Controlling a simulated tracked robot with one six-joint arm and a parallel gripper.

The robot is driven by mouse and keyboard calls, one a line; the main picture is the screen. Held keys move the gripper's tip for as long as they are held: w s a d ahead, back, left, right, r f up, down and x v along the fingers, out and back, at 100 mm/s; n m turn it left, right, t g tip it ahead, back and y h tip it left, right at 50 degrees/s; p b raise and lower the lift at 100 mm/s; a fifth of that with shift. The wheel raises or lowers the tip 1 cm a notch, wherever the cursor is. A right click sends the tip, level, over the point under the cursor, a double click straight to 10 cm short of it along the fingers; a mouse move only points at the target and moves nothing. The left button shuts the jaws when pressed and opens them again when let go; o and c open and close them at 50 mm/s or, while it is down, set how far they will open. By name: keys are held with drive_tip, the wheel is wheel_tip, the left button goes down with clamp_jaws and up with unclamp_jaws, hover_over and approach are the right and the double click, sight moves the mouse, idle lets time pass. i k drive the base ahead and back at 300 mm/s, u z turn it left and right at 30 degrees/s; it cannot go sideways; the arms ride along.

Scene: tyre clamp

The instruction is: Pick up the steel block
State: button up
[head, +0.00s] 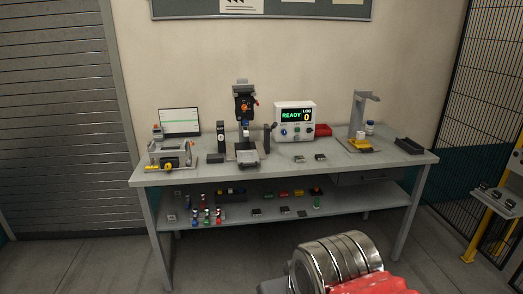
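I cannot single out the steel block with certainty at this size. Two small grey blocks with dark parts lie on the bench top, a left one (299,159) and a right one (320,157), in front of the display box. A light grey block-like piece (247,160) sits at the foot of the press. Similar small pieces lie on the lower shelf. My arm's silver and red links fill the bottom edge, right of centre; my gripper's fingers do not show.
A yellow-legged side stand (496,201) is at right by the mesh fence. Floor before the bench is clear.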

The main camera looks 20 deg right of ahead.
sight(299, 159)
drive_tip(key=z, duration=0.1)
drive_tip(key=i, duration=2.45)
drive_tip(key=z, duration=0.25)
